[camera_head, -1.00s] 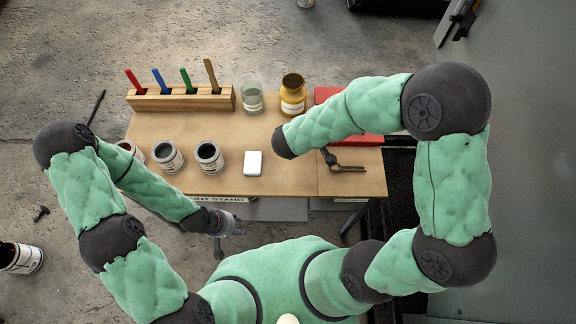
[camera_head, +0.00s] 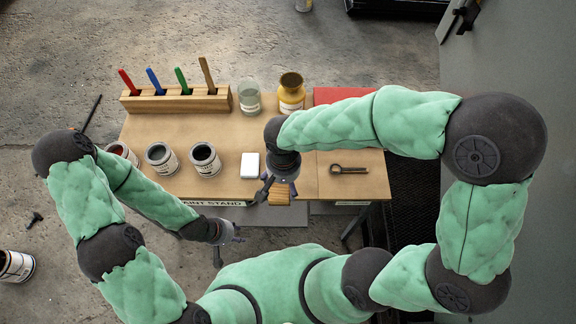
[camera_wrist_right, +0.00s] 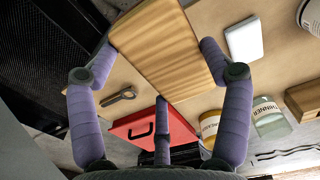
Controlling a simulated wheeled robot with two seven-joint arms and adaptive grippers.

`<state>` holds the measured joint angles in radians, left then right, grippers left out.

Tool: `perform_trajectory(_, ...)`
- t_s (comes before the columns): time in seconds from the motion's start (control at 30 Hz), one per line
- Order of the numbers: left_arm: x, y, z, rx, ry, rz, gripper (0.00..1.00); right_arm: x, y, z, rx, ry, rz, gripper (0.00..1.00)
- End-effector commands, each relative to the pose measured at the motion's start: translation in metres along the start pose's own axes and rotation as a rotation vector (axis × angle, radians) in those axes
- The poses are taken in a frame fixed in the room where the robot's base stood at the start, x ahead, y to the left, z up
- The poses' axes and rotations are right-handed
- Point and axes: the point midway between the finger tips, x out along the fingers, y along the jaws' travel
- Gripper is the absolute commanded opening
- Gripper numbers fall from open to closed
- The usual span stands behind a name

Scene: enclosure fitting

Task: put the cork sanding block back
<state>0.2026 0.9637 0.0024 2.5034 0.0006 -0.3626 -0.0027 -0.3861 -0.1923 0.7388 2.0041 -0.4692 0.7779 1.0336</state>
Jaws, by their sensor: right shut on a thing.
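My right gripper (camera_head: 278,185) is shut on the cork sanding block (camera_head: 279,197), a light brown block with striped grain. It is held at the front edge of the paint stand (camera_head: 230,206), right of a white block (camera_head: 250,166). In the right wrist view the sanding block (camera_wrist_right: 166,50) sits between the purple fingers of the gripper (camera_wrist_right: 160,75). My left gripper (camera_head: 222,238) hangs in front of the stand, clear of the things on it. Its fingers are too small to judge.
Several cans stand at the front left, including a dark-filled one (camera_head: 204,160). Behind are a wooden rack (camera_head: 180,102) with coloured handles, a glass jar (camera_head: 249,98) and a yellow jar (camera_head: 291,93). A red toolbox (camera_head: 340,96) is back right. A metal tool (camera_head: 349,169) lies front right.

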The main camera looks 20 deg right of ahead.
Motion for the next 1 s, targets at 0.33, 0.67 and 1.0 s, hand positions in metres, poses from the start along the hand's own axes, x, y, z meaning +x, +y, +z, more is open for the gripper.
perform_trajectory(0.33, 0.024, -0.009, -0.001, 0.000, 0.000, 0.000, 0.40, 0.036, 0.010, -0.071, 0.005, -0.002, 0.002, 0.53)
perform_trajectory(0.67, 0.045, -0.016, -0.002, 0.000, 0.000, 0.000, 0.40, 0.082, 0.016, -0.115, 0.000, -0.003, 0.004, 0.53)
perform_trajectory(1.0, 0.053, -0.019, -0.002, 0.000, 0.000, 0.000, 0.40, 0.100, 0.018, -0.131, 0.001, -0.001, 0.003, 0.53)
